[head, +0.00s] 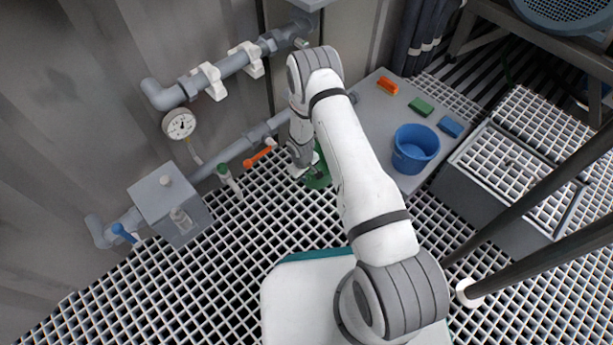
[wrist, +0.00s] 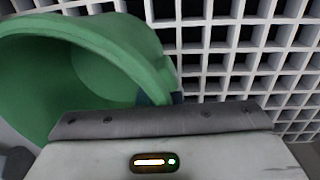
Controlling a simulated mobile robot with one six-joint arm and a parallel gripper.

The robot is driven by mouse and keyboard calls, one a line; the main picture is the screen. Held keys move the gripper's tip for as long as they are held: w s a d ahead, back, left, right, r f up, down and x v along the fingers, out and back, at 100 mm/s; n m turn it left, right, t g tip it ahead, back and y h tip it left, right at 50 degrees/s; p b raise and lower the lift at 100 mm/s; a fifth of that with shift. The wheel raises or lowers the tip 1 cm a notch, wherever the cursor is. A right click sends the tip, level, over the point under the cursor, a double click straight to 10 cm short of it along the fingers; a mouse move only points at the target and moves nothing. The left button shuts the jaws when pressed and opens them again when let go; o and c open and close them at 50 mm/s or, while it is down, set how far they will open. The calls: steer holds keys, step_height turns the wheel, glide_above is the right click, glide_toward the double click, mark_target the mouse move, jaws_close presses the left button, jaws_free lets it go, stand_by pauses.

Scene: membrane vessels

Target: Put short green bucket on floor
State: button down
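The short green bucket (head: 321,180) shows partly in the head view, mostly hidden behind my white arm. In the wrist view the green bucket (wrist: 85,60) fills the upper left, its open mouth and thick rim close to the camera. My gripper (head: 312,174) is at the bucket's rim. In the wrist view a small dark fingertip of my gripper (wrist: 158,98) touches the rim, and the gripper looks shut on it. The rest of the fingers is hidden. The floor grating (wrist: 235,50) lies below and beside the bucket. I cannot tell whether the bucket's base touches it.
A grey table (head: 372,105) at the right holds a blue bucket (head: 415,148) and orange, green (head: 421,106) and blue blocks. Pipes with a gauge (head: 179,124) and an orange-handled valve (head: 258,156) run along the left wall. Open grating (head: 240,235) lies left of my arm.

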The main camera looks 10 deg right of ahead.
steer(key=c, duration=2)
jaws_free()
steer(key=shift+f, duration=0.1)
steer(key=o, duration=0.4)
step_height(320, 180, up, 12)
steer(key=p, duration=0.5)
steer(key=shift+s+a, duration=0.25)
steer(key=shift+a, duration=0.15)
steer(key=shift+s, duration=0.1)
